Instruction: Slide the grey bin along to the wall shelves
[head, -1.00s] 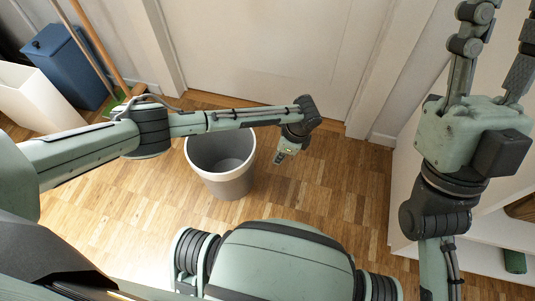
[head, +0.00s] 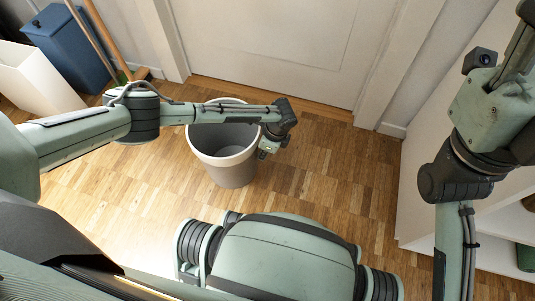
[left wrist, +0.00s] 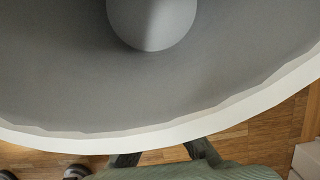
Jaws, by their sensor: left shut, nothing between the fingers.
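The grey bin (head: 229,172) stands upright on the wooden floor in the head view, in front of the door. Its open mouth faces up and looks empty. My left gripper (head: 264,152) points down at the bin's right side, shut and empty; I cannot tell whether it touches. In the left wrist view the bin's pale rim (left wrist: 175,132) crosses the picture, with its grey inside beyond. The white wall shelves (head: 484,222) stand at the right edge. My right gripper (head: 520,45) is raised at the upper right, its fingers mostly cut off.
A blue bin (head: 68,50) and a white bin (head: 38,80) stand at the far left, by wooden broom handles (head: 104,35). A closed white door (head: 280,45) is behind the grey bin. Bare floor (head: 345,180) lies between the bin and the shelves.

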